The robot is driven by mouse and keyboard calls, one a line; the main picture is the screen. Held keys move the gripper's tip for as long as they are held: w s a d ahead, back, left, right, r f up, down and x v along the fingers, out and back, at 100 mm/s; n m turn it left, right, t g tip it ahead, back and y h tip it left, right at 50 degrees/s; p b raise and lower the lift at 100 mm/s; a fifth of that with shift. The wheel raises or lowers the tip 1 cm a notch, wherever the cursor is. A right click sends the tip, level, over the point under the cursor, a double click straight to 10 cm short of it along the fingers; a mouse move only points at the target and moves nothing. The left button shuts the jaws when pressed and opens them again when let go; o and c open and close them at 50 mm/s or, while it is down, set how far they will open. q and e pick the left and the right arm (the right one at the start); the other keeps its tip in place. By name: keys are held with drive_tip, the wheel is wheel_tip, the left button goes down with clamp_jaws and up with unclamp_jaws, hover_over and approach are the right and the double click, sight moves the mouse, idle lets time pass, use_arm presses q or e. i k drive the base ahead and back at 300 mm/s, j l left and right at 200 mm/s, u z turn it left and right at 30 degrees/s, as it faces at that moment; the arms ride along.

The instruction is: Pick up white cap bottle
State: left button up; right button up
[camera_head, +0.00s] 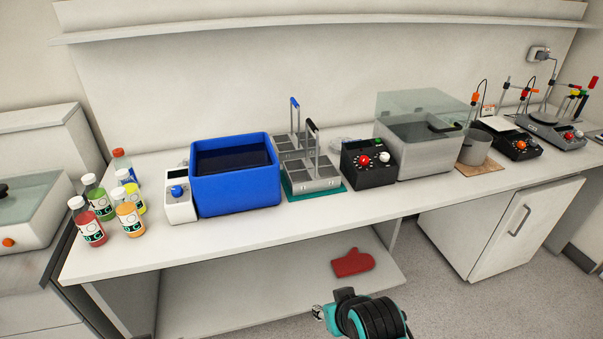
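Several juice bottles stand upright in a group at the left end of the bench. A red-juice bottle (92,230) with a white cap is at the front left. An orange-juice bottle (129,221) with a white cap is to its right. A green bottle (98,199) and a yellow bottle (134,198), both with pale caps, stand behind. A bottle with a red cap (119,153) is at the back. A black and teal part of my arm shows at the bottom, below the bench front, far from the bottles. I see no clear gripper fingers.
A blue water bath (235,188) with a white control box (179,205) stands right of the bottles. Metal racks (313,185), a black device (369,179) and a clear-lidded bath (411,154) follow. A red mitt (352,263) lies on the lower shelf. The bench's front strip is clear.

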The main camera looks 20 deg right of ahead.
sight(97, 195)
drive_tip(key=i+j+z, duration=0.1)
drive_tip(key=j, duration=0.2)
drive_tip(key=i+j, duration=0.15)
drive_tip(key=j, duration=0.2)
drive_tip(key=i+j+z, duration=0.15)
drive_tip(key=j, duration=0.5)
drive_tip(key=i+z, duration=0.05)
